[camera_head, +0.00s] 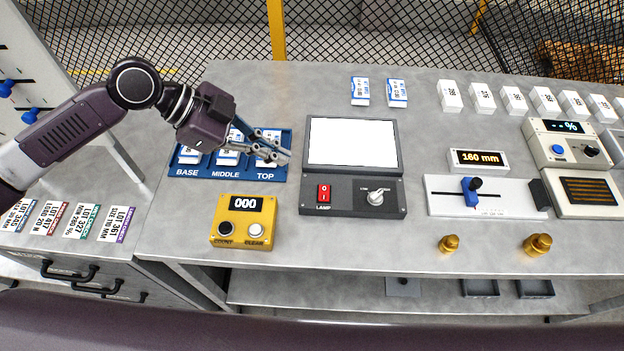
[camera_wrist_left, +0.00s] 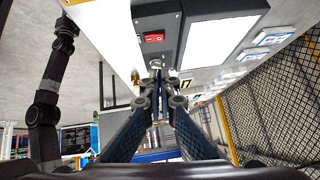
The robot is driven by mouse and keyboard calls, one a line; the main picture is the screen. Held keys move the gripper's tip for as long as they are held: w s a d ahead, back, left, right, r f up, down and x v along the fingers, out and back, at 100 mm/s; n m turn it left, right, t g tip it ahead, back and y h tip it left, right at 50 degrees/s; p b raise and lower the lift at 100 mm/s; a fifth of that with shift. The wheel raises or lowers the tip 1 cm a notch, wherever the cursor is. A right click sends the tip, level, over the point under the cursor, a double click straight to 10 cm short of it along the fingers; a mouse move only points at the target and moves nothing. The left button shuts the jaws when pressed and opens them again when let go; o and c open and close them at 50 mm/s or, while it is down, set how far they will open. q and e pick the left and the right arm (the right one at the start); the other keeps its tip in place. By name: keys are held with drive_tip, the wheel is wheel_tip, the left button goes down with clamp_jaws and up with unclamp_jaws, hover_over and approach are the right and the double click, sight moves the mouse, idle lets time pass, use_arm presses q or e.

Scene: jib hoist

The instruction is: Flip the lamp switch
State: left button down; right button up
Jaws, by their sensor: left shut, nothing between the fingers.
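The red lamp switch (camera_head: 324,193) sits at the left of a dark grey control panel (camera_head: 345,208), above the label LAMP. It also shows in the left wrist view (camera_wrist_left: 154,38), beyond the fingertips. A white lamp screen (camera_head: 352,141) stands just behind the panel. My left gripper (camera_head: 286,155) is shut and empty. It is above the TOP end of the blue tray, left of the screen and up-left of the switch, apart from it. My right gripper is in neither view.
The blue tray (camera_head: 182,172) marked BASE, MIDDLE and TOP lies under my left gripper. A yellow counter box (camera_head: 241,231) stands left of the panel. A rotary knob (camera_head: 376,197) is on the panel's right. Bare bench lies in front of the panel.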

use_arm(q)
drive_tip(key=p, duration=0.4)
hover_over(327, 189)
drive_tip(key=a, duration=0.3)
drive_tip(key=f, duration=0.6)
drive_tip(key=shift+s+d+f, duration=0.15)
drive_tip(key=shift+s+f, duration=0.15)
drive_tip(key=shift+s, duration=0.1)
drive_tip(key=f, duration=0.1)
drive_tip(key=f+p, duration=0.1)
drive_tip(key=shift+w+f, duration=0.2)
drive_tip(key=shift+f, duration=0.2)
drive_tip(key=shift+w+f, duration=0.1)
drive_tip(key=shift+f, duration=0.7)
